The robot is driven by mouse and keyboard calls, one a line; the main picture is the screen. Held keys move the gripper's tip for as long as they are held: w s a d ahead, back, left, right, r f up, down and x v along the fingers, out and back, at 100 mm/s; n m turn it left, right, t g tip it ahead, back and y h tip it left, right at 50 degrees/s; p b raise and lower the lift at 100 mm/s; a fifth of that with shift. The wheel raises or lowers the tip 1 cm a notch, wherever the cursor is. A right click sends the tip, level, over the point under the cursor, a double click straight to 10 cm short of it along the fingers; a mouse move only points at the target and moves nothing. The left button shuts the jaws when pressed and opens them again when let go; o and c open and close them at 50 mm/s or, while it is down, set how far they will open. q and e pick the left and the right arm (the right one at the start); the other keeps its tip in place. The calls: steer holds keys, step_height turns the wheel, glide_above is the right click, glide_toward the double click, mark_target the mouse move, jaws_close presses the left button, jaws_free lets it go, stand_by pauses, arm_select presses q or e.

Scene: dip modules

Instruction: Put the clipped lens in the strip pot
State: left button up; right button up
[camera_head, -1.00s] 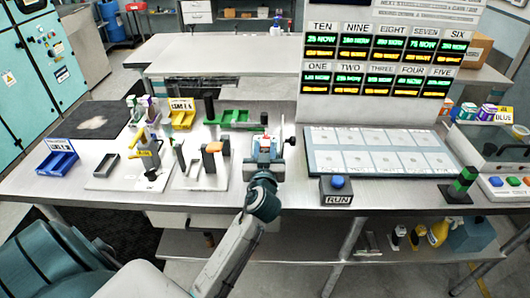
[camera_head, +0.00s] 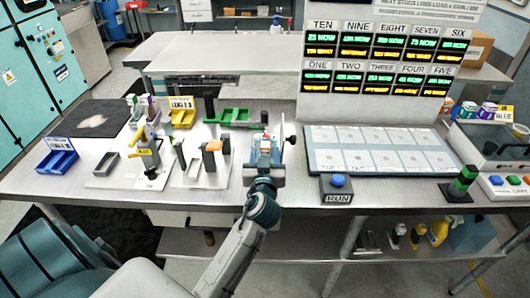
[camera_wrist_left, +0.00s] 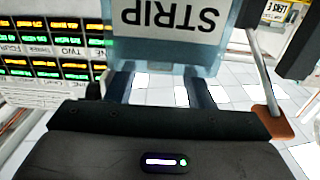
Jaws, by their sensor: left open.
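A pale blue see-through pot with an upside-down STRIP label (camera_wrist_left: 178,22) fills the top middle of the left wrist view. In the head view a blue shape with a small red and white piece on it (camera_head: 266,143) shows at my left gripper (camera_head: 265,158); it seems to be this pot. My left gripper is open, right at the pot, with its dark fingers (camera_wrist_left: 163,92) below the label in the wrist view. Whether the fingers touch the pot is unclear. I cannot pick out the clipped lens for certain. My right gripper is out of view.
Left of the gripper stand a fixture with an orange block (camera_head: 214,146), a yellow labelled bin (camera_head: 182,119), a green tray (camera_head: 236,115) and a blue bin (camera_head: 58,161). To the right are a RUN button box (camera_head: 337,187) and a pale panel of cards (camera_head: 380,150).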

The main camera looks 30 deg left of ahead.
arm_select(q)
steer(key=b+v, duration=0.1)
steer(key=v, duration=1)
steer(key=shift+b, duration=0.4)
steer(key=s+a+f+m+g+h, duration=0.2)
steer(key=s+f+g+h, duration=0.3)
steer(key=s+f, duration=0.5)
steer(key=s+d+f+m+g+h, duration=0.4)
steer(key=s+f+g, duration=0.35)
steer(key=s, duration=0.45)
step_height(320, 180, down, 30)
steer(key=a+m, duration=0.1)
steer(key=a, duration=0.1)
steer(key=s+a+f+g, duration=0.1)
steer(key=s+f, duration=1.6)
steer(key=f, duration=0.2)
steer(key=shift+s+a+f+g+y, duration=0.25)
steer(key=shift+s+a+g+y, duration=0.05)
steer(key=shift+s+a+g, duration=0.1)
